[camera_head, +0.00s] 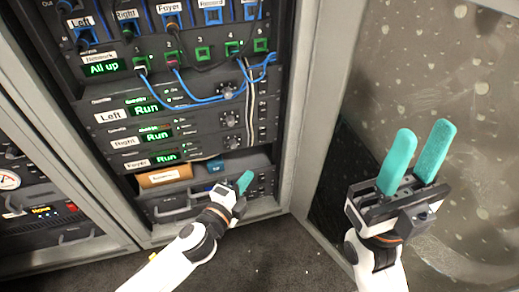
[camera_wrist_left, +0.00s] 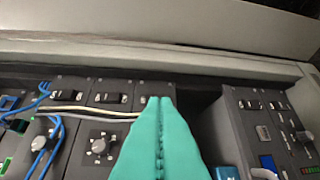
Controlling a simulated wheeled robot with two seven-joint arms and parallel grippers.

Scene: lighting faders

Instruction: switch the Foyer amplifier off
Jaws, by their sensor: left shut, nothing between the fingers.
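The Foyer amplifier (camera_head: 195,149) is the lowest of three stacked black units in the rack in the head view. Its label reads Foyer and its green display (camera_head: 166,157) reads Run. In the left wrist view, turned on its side, a dark rocker switch (camera_wrist_left: 148,100) shows partly behind the fingertips. My left gripper (camera_head: 245,180) is shut and empty, below and in front of the amplifier's right end. Its teal fingers (camera_wrist_left: 160,100) overlap the amplifier in the wrist view; I cannot tell whether they touch it. My right gripper (camera_head: 420,150) is open and empty, right of the rack.
The Left amplifier (camera_head: 185,104) and Right amplifier (camera_head: 190,130) sit above, both displays reading Run. Blue cables (camera_head: 200,99) loop across the rack's upper part. An open shelf below holds an orange-brown box (camera_head: 164,176) and a blue item (camera_head: 216,166). The rack's grey frame (camera_head: 305,110) stands at right.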

